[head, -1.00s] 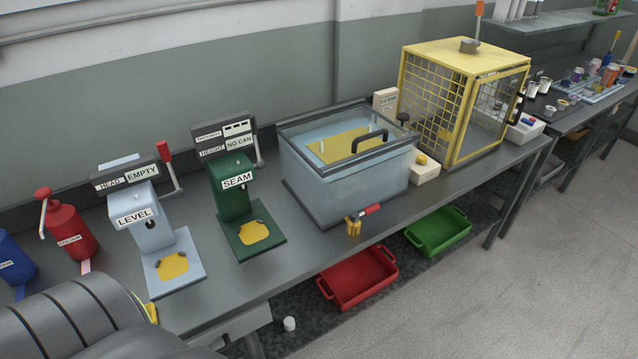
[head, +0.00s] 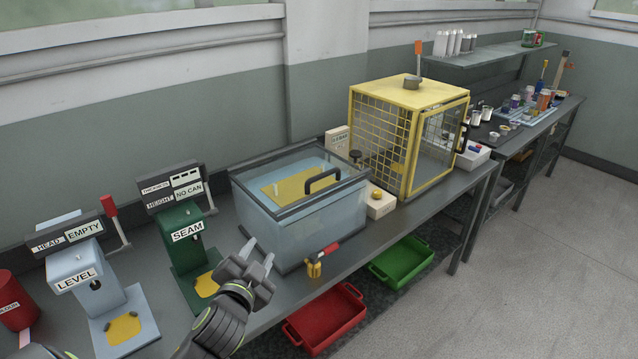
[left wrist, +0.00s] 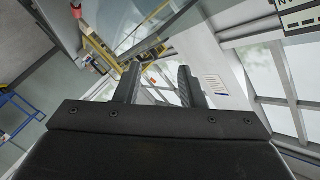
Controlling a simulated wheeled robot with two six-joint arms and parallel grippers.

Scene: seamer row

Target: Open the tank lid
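The tank (head: 309,226) is a clear, bluish box on the bench. Its lid (head: 262,171) is a dark-framed clear panel lying flat and closed on top, with a black arched handle (head: 323,181) near its front right. A yellow plate shows inside through the lid. My left gripper (head: 258,257) is in front of the tank's left side, apart from the lid and handle. Its two fingers are spread with nothing between them. In the left wrist view the fingers (left wrist: 158,85) also stand apart and empty. My right gripper is not in view.
The green SEAM machine (head: 184,235) stands left of the tank, close to my left gripper. A white box (head: 381,204) and yellow cage (head: 390,141) stand to the right. Red (head: 327,317) and green trays (head: 401,262) are below.

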